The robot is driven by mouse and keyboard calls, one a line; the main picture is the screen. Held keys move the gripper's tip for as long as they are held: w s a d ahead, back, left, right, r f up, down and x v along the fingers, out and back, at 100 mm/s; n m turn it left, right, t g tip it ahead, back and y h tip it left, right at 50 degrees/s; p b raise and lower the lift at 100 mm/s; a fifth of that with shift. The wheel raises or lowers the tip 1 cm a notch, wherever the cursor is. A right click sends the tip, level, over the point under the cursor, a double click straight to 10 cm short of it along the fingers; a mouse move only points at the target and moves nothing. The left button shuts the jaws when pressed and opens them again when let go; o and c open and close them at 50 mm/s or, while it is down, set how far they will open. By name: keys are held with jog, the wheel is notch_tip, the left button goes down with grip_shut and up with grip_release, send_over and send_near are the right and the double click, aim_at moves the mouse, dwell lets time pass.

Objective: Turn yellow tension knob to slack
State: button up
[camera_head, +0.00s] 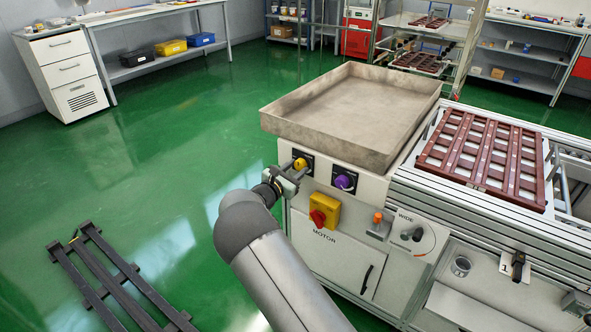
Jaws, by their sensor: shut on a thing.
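The yellow tension knob (300,164) sits on a dark plate at the upper left of the machine's front panel, below the big tray. My gripper (296,172) reaches it from the lower left and is shut on it. The fingers cover part of the knob, and its pointer and any scale marks are too small to read.
A purple knob (343,182) sits just right of the yellow one. Below are a yellow box with a red motor switch (318,218), an orange button (377,217) and a WIDE dial (415,235). The empty tray (350,110) overhangs above. A dark pallet (120,280) lies on the floor.

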jog(key=o, duration=1)
jog(key=shift+s, duration=0.1)
jog(key=p+v, duration=0.1)
jog(key=v, duration=1.6)
jog(key=shift+s+f, duration=0.1)
jog(key=shift+s, duration=0.05)
jog(key=shift+p, duration=0.3)
